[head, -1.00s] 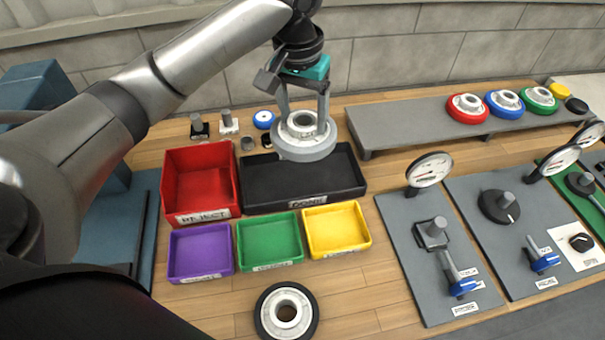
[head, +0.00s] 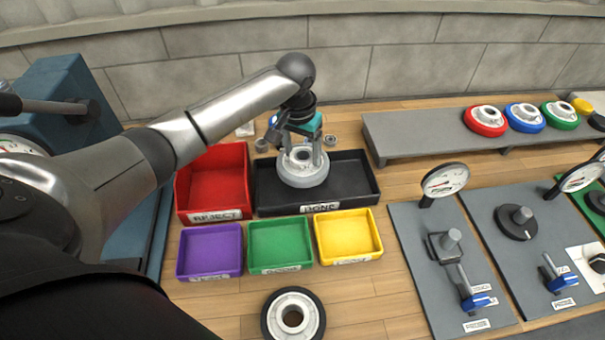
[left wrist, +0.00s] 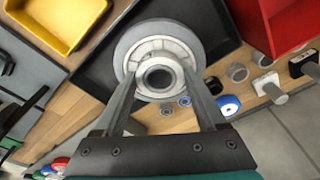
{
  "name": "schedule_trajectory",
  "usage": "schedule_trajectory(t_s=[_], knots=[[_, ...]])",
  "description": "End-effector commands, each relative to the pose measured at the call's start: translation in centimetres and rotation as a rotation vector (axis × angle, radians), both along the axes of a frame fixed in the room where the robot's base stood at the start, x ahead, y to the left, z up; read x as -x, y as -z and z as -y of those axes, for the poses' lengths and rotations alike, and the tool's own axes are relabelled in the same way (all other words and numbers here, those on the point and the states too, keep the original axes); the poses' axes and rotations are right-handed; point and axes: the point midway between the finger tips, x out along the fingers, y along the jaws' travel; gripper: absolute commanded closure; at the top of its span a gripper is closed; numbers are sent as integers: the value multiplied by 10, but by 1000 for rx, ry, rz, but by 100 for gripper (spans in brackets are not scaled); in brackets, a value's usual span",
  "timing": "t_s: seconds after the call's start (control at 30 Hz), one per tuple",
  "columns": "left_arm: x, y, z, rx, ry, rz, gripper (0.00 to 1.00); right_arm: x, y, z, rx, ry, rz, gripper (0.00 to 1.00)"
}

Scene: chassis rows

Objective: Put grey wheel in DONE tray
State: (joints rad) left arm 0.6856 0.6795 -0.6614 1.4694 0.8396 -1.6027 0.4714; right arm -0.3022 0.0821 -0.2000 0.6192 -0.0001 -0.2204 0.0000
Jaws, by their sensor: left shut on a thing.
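The grey wheel (head: 302,169) has a pale hub with a round centre hole. My left gripper (head: 301,160) is shut on it, with a finger on each side of the hub, as the left wrist view shows with the wheel (left wrist: 135,56) between the fingers (left wrist: 158,85). The black DONE tray (head: 353,178) is under the wheel in the head view, and the wheel covers part of its middle. I cannot tell whether the wheel touches the tray floor. My right gripper is not in view.
The red REJECT bin (head: 217,178) stands left of the tray. Purple (head: 210,252), green (head: 280,246) and yellow (head: 347,238) bins line its front. A black-tyred wheel (head: 293,315) lies nearer. A grey shelf (head: 420,134) with coloured wheels stands at the right.

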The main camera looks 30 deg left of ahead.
Motion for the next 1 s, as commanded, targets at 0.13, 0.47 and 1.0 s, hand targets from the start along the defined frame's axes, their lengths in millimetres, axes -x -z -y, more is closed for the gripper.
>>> schedule_trajectory(t_s=[0.13, 0.47, 1.0], knots=[[-1, 20, 0, 0, 0, 4, 100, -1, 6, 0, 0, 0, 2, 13], [0, 51, 0, -1, -1, 1, 100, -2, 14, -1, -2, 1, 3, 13], [0, 70, 0, 0, 0, 1, 25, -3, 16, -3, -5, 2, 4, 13]])
